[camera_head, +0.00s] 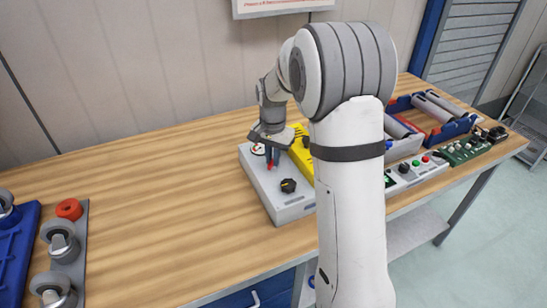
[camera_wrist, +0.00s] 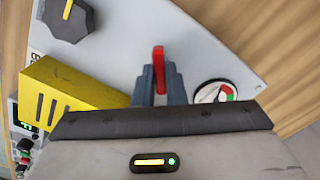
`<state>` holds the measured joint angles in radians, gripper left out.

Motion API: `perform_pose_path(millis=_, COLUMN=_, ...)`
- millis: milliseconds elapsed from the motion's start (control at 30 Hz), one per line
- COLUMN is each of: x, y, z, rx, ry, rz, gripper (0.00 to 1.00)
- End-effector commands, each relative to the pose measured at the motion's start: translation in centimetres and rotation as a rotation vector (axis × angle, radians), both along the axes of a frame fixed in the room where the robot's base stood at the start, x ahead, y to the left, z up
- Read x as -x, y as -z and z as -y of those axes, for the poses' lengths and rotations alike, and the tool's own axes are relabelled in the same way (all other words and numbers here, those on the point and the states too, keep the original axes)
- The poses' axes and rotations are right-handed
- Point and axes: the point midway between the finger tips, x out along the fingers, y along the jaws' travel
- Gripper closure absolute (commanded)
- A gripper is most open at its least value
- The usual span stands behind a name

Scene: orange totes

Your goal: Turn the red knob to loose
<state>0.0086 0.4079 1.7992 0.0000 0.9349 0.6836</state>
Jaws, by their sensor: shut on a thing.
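The red knob (camera_wrist: 158,62) shows in the wrist view as a narrow red handle between my gripper's fingers. It stands on a light grey panel box (camera_head: 259,180) on the wooden table. My gripper (camera_wrist: 157,82) points down at the panel and is shut on the red knob, with a dark finger on each side. In the head view my gripper (camera_head: 272,158) is small, with a bit of red between the fingers. A round gauge (camera_wrist: 215,92) with a red and green dial sits beside the knob. The knob's base and any markings under the fingers are hidden.
A black knob (camera_head: 288,185) is on the same panel. A yellow box (camera_head: 300,152) stands close to my gripper. A button box (camera_head: 420,170) and a blue tray (camera_head: 455,127) lie to the right. Bare table (camera_head: 160,190) lies to the left, before several casters.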

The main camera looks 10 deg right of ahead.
Motion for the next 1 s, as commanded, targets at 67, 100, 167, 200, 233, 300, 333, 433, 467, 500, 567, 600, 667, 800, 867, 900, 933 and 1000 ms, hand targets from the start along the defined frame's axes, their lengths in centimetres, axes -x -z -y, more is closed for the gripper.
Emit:
perform_pose_path(millis=67, x=-0.09, y=-0.04, z=-0.03, rx=0.000, ry=-0.073, rz=0.003, gripper=1.00)
perform_pose_path(millis=100, x=-0.09, y=-0.05, z=-0.03, rx=0.000, ry=-0.111, rz=0.004, gripper=1.00)
perform_pose_path(millis=167, x=-0.09, y=-0.05, z=-0.03, rx=0.000, ry=-0.168, rz=0.004, gripper=1.00)
perform_pose_path(millis=200, x=-0.08, y=-0.06, z=-0.04, rx=0.000, ry=-0.207, rz=0.004, gripper=1.00)
perform_pose_path(millis=233, x=-0.08, y=-0.06, z=-0.04, rx=0.000, ry=-0.235, rz=0.004, gripper=1.00)
perform_pose_path(millis=300, x=-0.08, y=-0.07, z=-0.04, rx=0.000, ry=-0.302, rz=0.004, gripper=1.00)
perform_pose_path(millis=333, x=-0.08, y=-0.07, z=-0.04, rx=0.000, ry=-0.330, rz=0.004, gripper=1.00)
perform_pose_path(millis=433, x=-0.08, y=-0.08, z=-0.04, rx=0.000, ry=-0.425, rz=0.004, gripper=1.00)
perform_pose_path(millis=467, x=-0.07, y=-0.09, z=-0.04, rx=0.000, ry=-0.452, rz=0.004, gripper=1.00)
perform_pose_path(millis=500, x=-0.07, y=-0.09, z=-0.04, rx=0.000, ry=-0.489, rz=0.004, gripper=1.00)
perform_pose_path(millis=567, x=-0.07, y=-0.10, z=-0.04, rx=0.001, ry=-0.542, rz=0.003, gripper=1.00)
perform_pose_path(millis=600, x=-0.07, y=-0.10, z=-0.04, rx=0.001, ry=-0.577, rz=0.003, gripper=1.00)
perform_pose_path(millis=667, x=-0.07, y=-0.11, z=-0.04, rx=0.001, ry=-0.625, rz=0.003, gripper=1.00)
perform_pose_path(millis=800, x=-0.07, y=-0.12, z=-0.04, rx=0.001, ry=-0.726, rz=0.003, gripper=1.00)
perform_pose_path(millis=867, x=-0.07, y=-0.13, z=-0.04, rx=0.001, ry=-0.763, rz=0.003, gripper=1.00)
perform_pose_path(millis=900, x=-0.07, y=-0.13, z=-0.04, rx=0.001, ry=-0.784, rz=0.003, gripper=1.00)
perform_pose_path(millis=933, x=-0.07, y=-0.14, z=-0.04, rx=0.001, ry=-0.800, rz=0.003, gripper=1.00)
perform_pose_path(millis=1000, x=-0.07, y=-0.14, z=-0.04, rx=0.001, ry=-0.831, rz=0.003, gripper=1.00)
